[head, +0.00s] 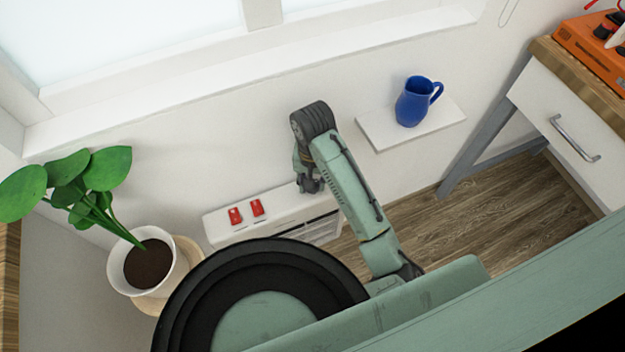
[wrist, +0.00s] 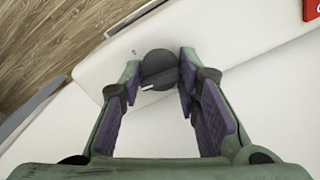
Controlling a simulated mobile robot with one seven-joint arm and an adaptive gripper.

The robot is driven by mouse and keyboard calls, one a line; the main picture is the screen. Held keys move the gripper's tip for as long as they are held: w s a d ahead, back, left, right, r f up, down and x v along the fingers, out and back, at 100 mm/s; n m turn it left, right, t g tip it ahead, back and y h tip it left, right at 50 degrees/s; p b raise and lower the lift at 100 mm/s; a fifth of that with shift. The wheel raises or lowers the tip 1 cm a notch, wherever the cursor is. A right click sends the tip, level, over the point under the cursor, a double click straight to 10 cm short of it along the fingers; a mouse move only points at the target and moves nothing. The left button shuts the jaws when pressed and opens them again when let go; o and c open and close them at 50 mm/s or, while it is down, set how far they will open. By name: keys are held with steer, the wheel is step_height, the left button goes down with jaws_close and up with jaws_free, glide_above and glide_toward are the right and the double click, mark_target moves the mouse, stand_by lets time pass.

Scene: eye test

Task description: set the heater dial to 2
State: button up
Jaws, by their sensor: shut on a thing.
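The heater (head: 219,232) is a long white unit low against the wall in the head view. Its white top panel (wrist: 225,45) fills the middle of the wrist view. The heater dial (wrist: 158,66) is a dark round knob with a white pointer mark toward its lower left edge in this view. My gripper (wrist: 157,80) is shut on the dial, one finger on each side. In the head view my gripper (head: 311,186) is at the right end of the heater and hides the dial. Scale markings around the dial are too small to read.
Two red switches (head: 235,215) (head: 257,207) sit on the heater, left of my gripper. A blue jug (head: 413,105) stands on a white wall shelf (head: 395,139) to the right. A potted plant (head: 122,266) is at the left. Wooden floor (head: 480,227) lies open at the right.

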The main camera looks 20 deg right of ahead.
steer(key=shift+a, duration=0.15)
steer(key=o, duration=1.2)
steer(key=shift+r, duration=0.55)
step_height(320, 180, up, 11)
steer(key=shift+f, duration=0.1)
steer(key=shift+s, duration=0.1)
